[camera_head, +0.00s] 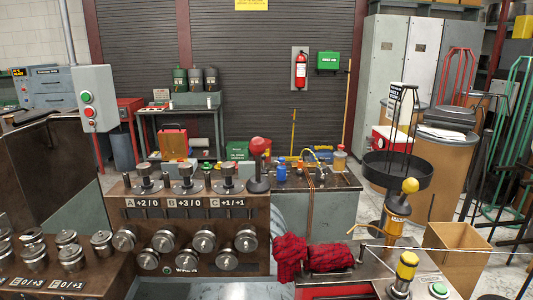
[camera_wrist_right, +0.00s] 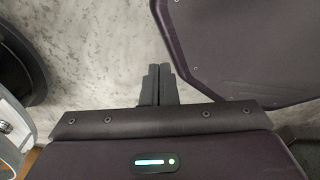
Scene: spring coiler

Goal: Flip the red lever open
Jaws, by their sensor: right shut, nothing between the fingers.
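In the head view a lever with a red ball knob (camera_head: 257,146) stands upright on a dark base, at the right end of the brown panel's top. No gripper is near it in this view. My right gripper (camera_wrist_right: 158,72) shows only in the right wrist view, with its two dark fingers together and nothing between them. It is over bare grey floor, and the red lever does not show there. My left gripper is in neither view.
The brown panel (camera_head: 150,208) carries several metal knobs. Yellow-topped levers (camera_head: 410,186) and a red cloth (camera_head: 330,257) are on the bench at the right. An open cardboard box (camera_head: 468,255) stands beyond. A grey button box (camera_head: 95,98) hangs at the left.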

